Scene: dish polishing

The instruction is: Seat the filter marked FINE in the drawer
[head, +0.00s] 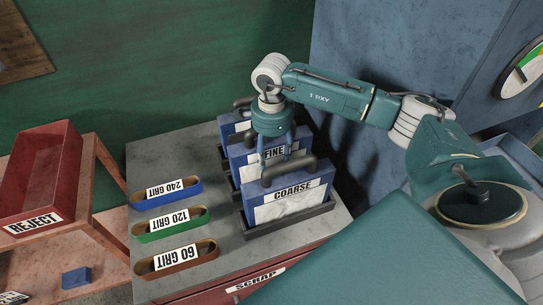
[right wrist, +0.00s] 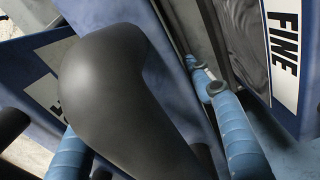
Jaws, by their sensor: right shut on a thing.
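The filter marked FINE (head: 238,160) is a blue panel with a white label, the middle one in a row on the bench. In the right wrist view its label (right wrist: 284,50) is at the right. The blue COARSE filter (head: 315,192) stands in front of it in a black holder. My right gripper (head: 276,160) is shut on the black handle (head: 307,164) of the COARSE filter, in front of FINE. In the right wrist view this handle (right wrist: 120,90) lies between the blue fingers. FINE's handle is mostly hidden. I cannot identify the drawer.
A third blue filter (head: 227,125) stands behind FINE. Belts marked 240 GRIT (head: 165,190), 120 GRIT (head: 170,225) and 60 GRIT (head: 175,260) lie left on the bench. A red REJECT bin (head: 40,175) is farther left. A red front marked SCRAP (head: 220,295) is below.

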